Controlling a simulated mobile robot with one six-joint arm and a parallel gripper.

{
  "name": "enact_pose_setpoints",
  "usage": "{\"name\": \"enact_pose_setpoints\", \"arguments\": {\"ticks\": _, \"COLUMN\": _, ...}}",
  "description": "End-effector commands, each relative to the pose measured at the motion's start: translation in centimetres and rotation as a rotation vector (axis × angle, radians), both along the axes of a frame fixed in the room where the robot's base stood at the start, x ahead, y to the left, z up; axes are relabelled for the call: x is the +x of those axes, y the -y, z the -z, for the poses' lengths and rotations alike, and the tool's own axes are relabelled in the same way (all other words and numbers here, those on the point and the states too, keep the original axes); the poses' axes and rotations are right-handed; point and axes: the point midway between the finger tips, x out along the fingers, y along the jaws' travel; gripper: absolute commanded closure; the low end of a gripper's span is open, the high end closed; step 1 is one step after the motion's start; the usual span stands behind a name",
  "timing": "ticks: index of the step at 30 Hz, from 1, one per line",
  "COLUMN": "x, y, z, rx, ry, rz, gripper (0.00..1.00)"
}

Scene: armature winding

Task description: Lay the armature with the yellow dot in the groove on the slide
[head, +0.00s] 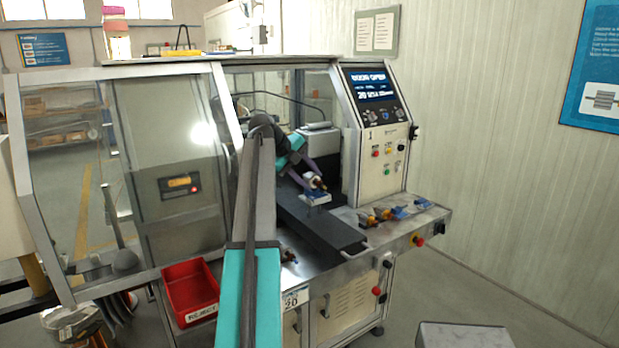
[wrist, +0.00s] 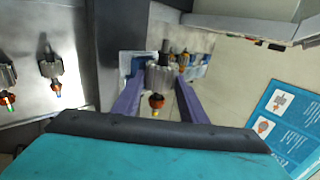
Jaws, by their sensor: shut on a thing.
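My gripper (head: 314,180) is shut on an armature (head: 317,182) above the dark slide (head: 335,233). In the wrist view my purple fingers (wrist: 157,98) hold the armature (wrist: 158,78) by its grey core, with its copper end and a yellow mark towards me. A blue and white block (head: 318,200) on the slide is just under the armature; it also shows behind the armature in the wrist view (wrist: 126,62). The fingers and armature cover its groove. I cannot tell whether the armature touches it.
In the wrist view two other armatures lie on the metal top at the left, one of them here (wrist: 50,68). Several small orange and blue parts (head: 383,213) are on the ledge right of the slide. A red bin (head: 190,292) is at the front left. The control panel (head: 380,120) stands behind.

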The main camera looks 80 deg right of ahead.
Motion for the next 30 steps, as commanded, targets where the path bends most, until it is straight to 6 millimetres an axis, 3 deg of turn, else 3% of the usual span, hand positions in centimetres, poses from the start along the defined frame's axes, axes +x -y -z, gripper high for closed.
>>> {"name": "enact_pose_setpoints", "arguments": {"ticks": 1, "x": 0.18, "y": -0.22, "z": 1.13, "rx": 0.017, "ry": 0.007, "rz": 0.0, "gripper": 0.92}}
{"name": "enact_pose_setpoints", "arguments": {"ticks": 26, "x": 0.13, "y": -0.22, "z": 1.62, "rx": 0.017, "ry": 0.007, "rz": 0.001, "gripper": 0.92}}
{"name": "enact_pose_setpoints", "arguments": {"ticks": 27, "x": 0.11, "y": -0.22, "z": 1.62, "rx": 0.017, "ry": 0.007, "rz": 0.001, "gripper": 0.6}}
{"name": "enact_pose_setpoints", "arguments": {"ticks": 30, "x": 0.11, "y": -0.22, "z": 1.62, "rx": 0.017, "ry": 0.007, "rz": 0.001, "gripper": 0.43}}
